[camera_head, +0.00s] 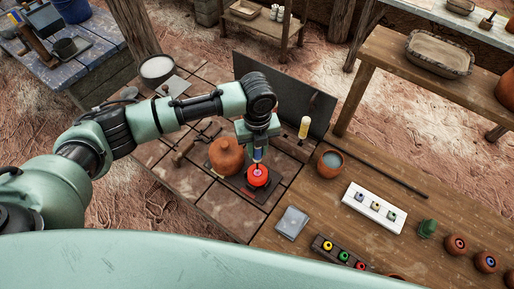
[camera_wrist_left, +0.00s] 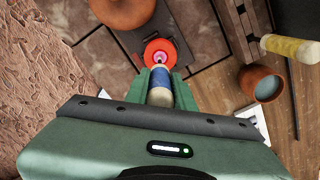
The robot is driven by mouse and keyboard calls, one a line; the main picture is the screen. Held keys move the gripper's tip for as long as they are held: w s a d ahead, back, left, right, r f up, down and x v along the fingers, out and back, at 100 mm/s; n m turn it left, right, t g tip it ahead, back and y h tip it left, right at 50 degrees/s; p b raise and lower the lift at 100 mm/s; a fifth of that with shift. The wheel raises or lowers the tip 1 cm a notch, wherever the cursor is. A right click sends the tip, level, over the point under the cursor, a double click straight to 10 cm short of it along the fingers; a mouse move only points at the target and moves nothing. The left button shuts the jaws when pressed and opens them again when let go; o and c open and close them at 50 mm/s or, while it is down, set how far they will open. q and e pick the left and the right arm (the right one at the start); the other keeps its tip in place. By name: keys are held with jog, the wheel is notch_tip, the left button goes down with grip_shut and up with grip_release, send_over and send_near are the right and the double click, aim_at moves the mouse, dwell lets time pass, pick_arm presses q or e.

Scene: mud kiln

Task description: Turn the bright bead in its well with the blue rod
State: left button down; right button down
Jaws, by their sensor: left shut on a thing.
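A glowing orange-red round well (camera_head: 258,176) sits on a dark plate on the tiled worktop; it also shows in the wrist view (camera_wrist_left: 160,47). A small pinkish bright bead (camera_wrist_left: 160,57) shows at its middle. My left gripper (camera_head: 259,146) points down above the well, and in the wrist view its green fingers (camera_wrist_left: 160,78) are shut on the blue rod (camera_wrist_left: 160,92). The rod has a blue band and a pale end, and its tip reaches toward the bead. I cannot tell whether the tip touches it. My right gripper is not in view.
A lidded clay pot (camera_head: 225,157) stands close left of the well. A clay cup (camera_head: 329,164), white bead tray (camera_head: 375,208), dark bead tray (camera_head: 338,252) and grey block (camera_head: 292,222) lie to the right.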

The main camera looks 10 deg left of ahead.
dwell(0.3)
pick_arm(q)
jog(key=n, duration=0.8)
jog(key=n, duration=0.8)
dwell(0.4)
